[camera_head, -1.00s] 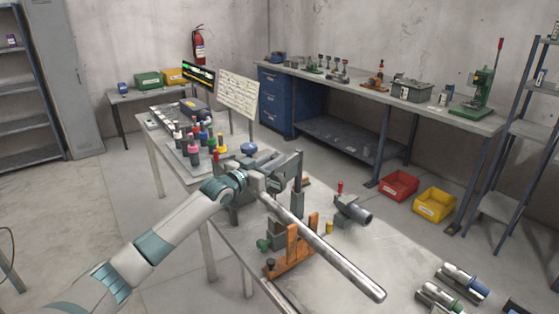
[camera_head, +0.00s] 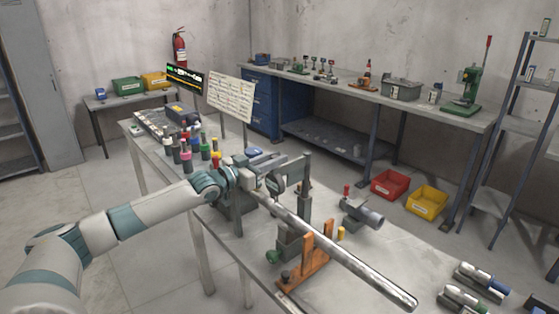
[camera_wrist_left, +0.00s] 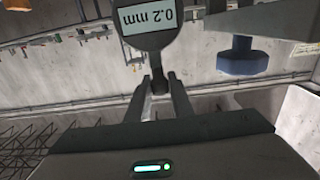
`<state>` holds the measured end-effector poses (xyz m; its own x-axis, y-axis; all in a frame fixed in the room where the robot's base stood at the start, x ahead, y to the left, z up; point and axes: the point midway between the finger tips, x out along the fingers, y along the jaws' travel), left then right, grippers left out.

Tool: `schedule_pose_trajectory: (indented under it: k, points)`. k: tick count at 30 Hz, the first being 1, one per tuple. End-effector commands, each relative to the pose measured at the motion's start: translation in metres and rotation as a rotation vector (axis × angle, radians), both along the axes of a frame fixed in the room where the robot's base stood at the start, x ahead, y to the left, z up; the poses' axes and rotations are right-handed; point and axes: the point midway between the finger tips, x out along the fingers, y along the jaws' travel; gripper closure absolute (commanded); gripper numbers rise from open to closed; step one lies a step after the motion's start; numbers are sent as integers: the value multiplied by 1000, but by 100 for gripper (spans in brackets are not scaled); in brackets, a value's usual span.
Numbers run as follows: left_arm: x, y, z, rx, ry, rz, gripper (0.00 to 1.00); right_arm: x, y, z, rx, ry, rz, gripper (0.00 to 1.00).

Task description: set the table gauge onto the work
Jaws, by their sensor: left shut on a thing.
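In the head view the gauge (camera_head: 273,183) appears as a small dark shape next to the bar's left end. Whether it touches the bar cannot be told. The bar slopes toward the front right past an orange bracket (camera_head: 308,262). My right gripper is not in view.
A grey post (camera_head: 305,195) rises close to the gauge. Several coloured bottles (camera_head: 190,150) stand behind my left wrist. A grey device with a red knob (camera_head: 360,212) and metal cylinders (camera_head: 482,280) lie to the right. The table's right middle (camera_head: 400,250) is clear.

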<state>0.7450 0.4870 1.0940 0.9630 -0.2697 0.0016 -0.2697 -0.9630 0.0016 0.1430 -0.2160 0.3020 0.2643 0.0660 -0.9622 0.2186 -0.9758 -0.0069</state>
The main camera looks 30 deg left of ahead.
Motion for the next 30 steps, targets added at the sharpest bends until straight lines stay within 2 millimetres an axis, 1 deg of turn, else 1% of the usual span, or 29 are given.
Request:
schedule_pose_trajectory:
  k: [1,6,12,13,15,23,30]
  points:
    - [0,3,0,2,1,2,100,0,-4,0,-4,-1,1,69]
    - [-1,3,0,2,0,2,100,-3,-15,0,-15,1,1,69]
    - [-1,4,0,3,0,3,100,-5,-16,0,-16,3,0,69]
    - [-1,4,1,3,0,3,75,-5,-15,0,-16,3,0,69]
    - [-1,3,0,3,0,2,62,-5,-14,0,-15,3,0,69]
    - [-1,2,0,2,0,0,62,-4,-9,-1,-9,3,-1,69]
    - [-5,3,-1,2,2,0,62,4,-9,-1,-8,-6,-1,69]
